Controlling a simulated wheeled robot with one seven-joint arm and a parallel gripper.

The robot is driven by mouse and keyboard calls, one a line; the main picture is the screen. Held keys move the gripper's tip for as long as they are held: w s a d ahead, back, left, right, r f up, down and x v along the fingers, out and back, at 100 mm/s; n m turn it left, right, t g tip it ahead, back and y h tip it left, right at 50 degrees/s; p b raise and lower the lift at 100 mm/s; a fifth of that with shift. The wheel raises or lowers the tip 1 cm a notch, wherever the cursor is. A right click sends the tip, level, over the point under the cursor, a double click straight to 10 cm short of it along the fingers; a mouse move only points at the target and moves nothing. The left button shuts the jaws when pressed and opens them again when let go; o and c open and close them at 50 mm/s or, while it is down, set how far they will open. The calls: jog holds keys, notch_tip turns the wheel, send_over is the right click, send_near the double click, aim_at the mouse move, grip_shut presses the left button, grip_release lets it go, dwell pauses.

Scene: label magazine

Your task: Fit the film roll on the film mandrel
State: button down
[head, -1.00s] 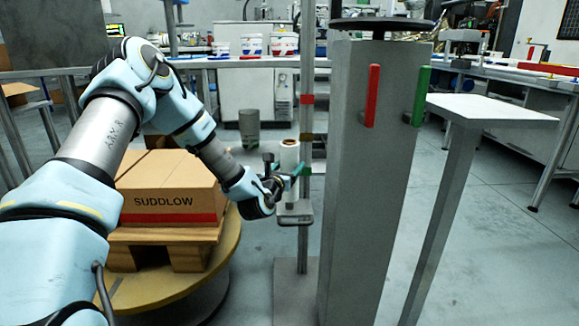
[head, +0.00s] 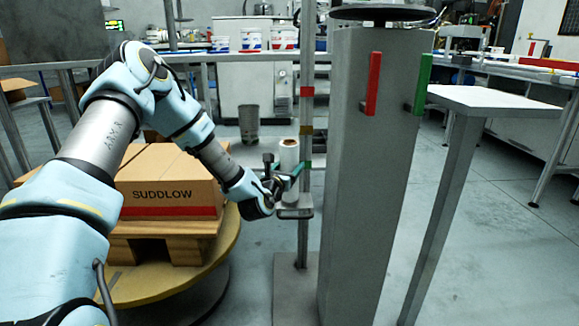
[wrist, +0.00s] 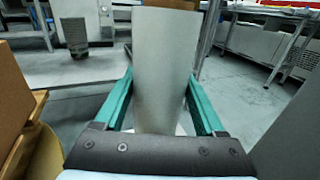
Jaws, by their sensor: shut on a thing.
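The film roll (head: 289,152) is a pale upright cylinder with a dark core opening on top. My gripper (head: 288,173) is shut on it, with a teal finger on each side. In the wrist view the roll (wrist: 165,70) stands tall between the two fingers and hides what is behind it. In the head view the roll appears just above a small grey bracket plate (head: 296,213) on a thin upright pole (head: 304,240). I cannot make out the film mandrel for certain, nor whether the roll touches the plate.
A wide grey column (head: 365,200) with a dark disc (head: 380,13) on top stands right of the pole. It carries a red bar (head: 374,85) and a green bar (head: 421,85). A SUDDLOW carton (head: 170,190) on a pallet stands left. A white-topped stand (head: 490,100) is at the right.

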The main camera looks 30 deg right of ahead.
jog(key=shift+f, duration=0.4)
grip_release()
jog(key=shift+a, duration=0.1)
jog(key=p+v, duration=0.1)
jog(key=v, duration=0.9)
jog(key=shift+s+a+p, duration=0.2)
jog(key=shift+s+p, duration=0.1)
